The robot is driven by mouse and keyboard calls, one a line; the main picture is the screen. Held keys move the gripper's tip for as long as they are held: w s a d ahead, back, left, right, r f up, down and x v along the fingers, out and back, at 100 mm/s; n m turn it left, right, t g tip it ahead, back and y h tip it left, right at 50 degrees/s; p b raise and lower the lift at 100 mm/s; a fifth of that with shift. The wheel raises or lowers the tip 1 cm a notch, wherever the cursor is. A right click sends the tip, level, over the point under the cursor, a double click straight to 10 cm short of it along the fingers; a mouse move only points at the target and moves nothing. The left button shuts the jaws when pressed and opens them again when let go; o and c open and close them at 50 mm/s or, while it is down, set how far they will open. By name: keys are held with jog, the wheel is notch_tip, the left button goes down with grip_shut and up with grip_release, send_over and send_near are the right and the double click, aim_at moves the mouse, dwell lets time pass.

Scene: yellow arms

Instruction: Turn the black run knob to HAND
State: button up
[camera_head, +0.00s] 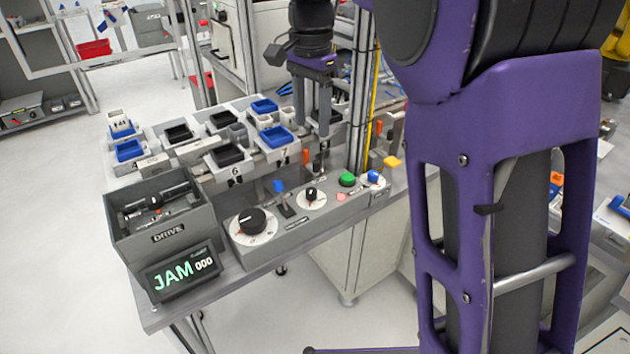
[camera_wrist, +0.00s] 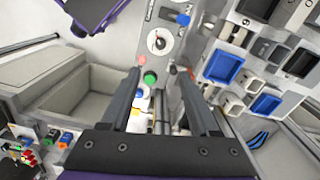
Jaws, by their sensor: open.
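Two black knobs are on the sloped grey control panel (camera_head: 290,222). The large black knob (camera_head: 248,222) sits on a white dial at the panel's left end. The small black knob (camera_head: 311,194) sits on a white dial further right. The small knob also shows in the wrist view (camera_wrist: 158,42), just beyond the fingertips. The dial labels are too small to read, so I cannot tell which is the run knob or its setting. My gripper (camera_head: 311,132) is open and empty, fingers pointing down, above and behind the panel. In the wrist view the fingers (camera_wrist: 156,70) flank the green button.
A blue-tipped lever (camera_head: 280,187) stands between the knobs. A green button (camera_head: 347,180) and a blue knob (camera_head: 374,177) lie to the right. A grey bin (camera_head: 165,236) stands left. Blue and black trays fill the rack behind.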

aim_at(311, 190)
notch_tip(311, 190, down, 17)
jog(key=b, duration=0.2)
jog(key=shift+a+r+b, duration=0.1)
jog(key=shift+r+b, duration=0.1)
jog(key=shift+b, duration=0.15)
jog(key=shift+c, duration=0.2)
grip_shut()
